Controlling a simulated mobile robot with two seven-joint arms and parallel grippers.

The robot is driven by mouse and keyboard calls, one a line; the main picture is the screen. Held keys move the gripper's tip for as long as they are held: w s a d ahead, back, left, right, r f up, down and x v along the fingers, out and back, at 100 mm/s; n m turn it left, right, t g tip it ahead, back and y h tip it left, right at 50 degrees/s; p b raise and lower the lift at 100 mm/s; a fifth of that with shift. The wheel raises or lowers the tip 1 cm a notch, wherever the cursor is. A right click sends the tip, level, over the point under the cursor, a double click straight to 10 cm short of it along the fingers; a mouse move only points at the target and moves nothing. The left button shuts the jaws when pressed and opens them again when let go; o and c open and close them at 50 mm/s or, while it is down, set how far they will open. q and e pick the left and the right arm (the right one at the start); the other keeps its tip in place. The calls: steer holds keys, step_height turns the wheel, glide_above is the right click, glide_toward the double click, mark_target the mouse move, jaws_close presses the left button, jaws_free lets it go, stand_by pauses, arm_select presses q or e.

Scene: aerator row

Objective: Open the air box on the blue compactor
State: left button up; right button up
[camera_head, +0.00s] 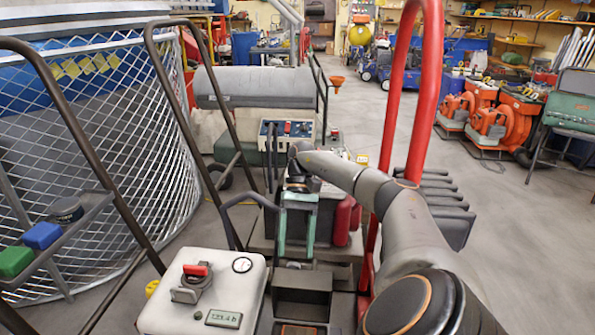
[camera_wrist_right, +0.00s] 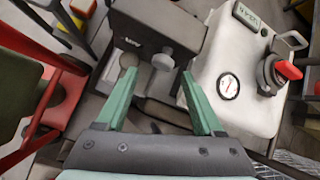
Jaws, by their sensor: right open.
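A dark box (camera_head: 302,288) with an open-looking recessed front sits low in the middle of the head view, right of a white housing. In the right wrist view a dark box (camera_wrist_right: 160,32) with a small label and a round grey knob (camera_wrist_right: 163,62) lies just beyond my fingertips; it may be the air box. I cannot tell whether its cover is shut. My right gripper (camera_head: 296,250) has green fingers, spread apart and pointing down. In the wrist view my right gripper (camera_wrist_right: 158,78) frames the knob, with nothing held. No blue compactor body is clearly identifiable. My left gripper is out of view.
The white housing (camera_head: 205,290) carries a red-topped knob (camera_head: 195,270), a gauge and a display. Dark tube handles (camera_head: 180,95) rise at left, before a mesh cage (camera_head: 110,140). A red post (camera_head: 400,100) stands close to my right arm. Open floor (camera_head: 510,220) lies right.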

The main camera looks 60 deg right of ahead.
arm_select(q)
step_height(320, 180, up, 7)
steer(key=p, duration=0.5)
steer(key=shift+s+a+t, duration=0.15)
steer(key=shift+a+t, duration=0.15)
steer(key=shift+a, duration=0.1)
arm_select(e)
steer(key=v, duration=0.8)
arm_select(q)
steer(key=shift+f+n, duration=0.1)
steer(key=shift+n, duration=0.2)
arm_select(e)
steer(key=shift+r, duration=0.1)
steer(key=shift+a, duration=0.1)
